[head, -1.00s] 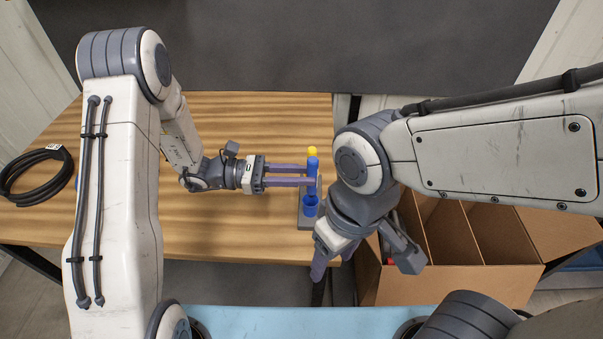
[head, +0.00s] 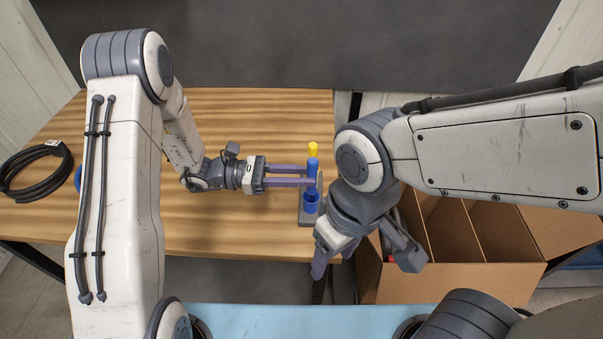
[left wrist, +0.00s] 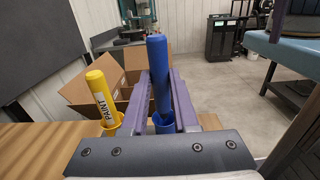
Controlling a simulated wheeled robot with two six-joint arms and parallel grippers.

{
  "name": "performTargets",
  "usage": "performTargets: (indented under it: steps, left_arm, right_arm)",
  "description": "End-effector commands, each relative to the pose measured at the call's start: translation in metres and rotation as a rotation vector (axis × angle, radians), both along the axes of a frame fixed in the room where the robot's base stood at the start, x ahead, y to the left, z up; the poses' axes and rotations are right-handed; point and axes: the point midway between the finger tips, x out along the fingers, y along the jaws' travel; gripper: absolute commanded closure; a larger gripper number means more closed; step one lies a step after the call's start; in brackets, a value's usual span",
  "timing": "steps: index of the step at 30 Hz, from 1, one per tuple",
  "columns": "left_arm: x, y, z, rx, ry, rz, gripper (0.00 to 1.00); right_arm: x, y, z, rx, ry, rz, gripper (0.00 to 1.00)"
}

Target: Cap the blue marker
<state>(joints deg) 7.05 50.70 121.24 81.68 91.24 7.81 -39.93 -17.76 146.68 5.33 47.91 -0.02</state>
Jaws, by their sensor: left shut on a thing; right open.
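The blue marker (head: 313,164) is upright between the fingers of my left gripper (head: 311,178), which is shut on it. The marker also shows in the left wrist view (left wrist: 158,75), between the purple fingers. A blue cap (head: 310,206) stands in the grey holder (head: 305,222) just below the marker. In the left wrist view the marker's lower end is at the cap's mouth (left wrist: 164,125); I cannot tell how deep it sits. My right gripper (head: 333,262) is open, low in front of the table edge, partly hidden by its own wrist.
A yellow marker (left wrist: 103,98) stands in a yellow cap (left wrist: 112,122) beside the blue one. A divided cardboard box (head: 455,285) is right of the table. A coiled black cable (head: 38,172) lies at the table's left. The table's middle is clear.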

Motion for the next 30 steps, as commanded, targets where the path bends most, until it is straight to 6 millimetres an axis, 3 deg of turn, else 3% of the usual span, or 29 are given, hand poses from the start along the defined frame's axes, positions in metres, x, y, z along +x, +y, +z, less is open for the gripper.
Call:
performTargets:
  steps: [30]
  left_arm:
    - [0.0,0.0,-0.012,0.0,-0.001,0.0,1.0]
  right_arm:
    - [0.0,0.0,-0.007,0.0,0.0,0.0,0.37]
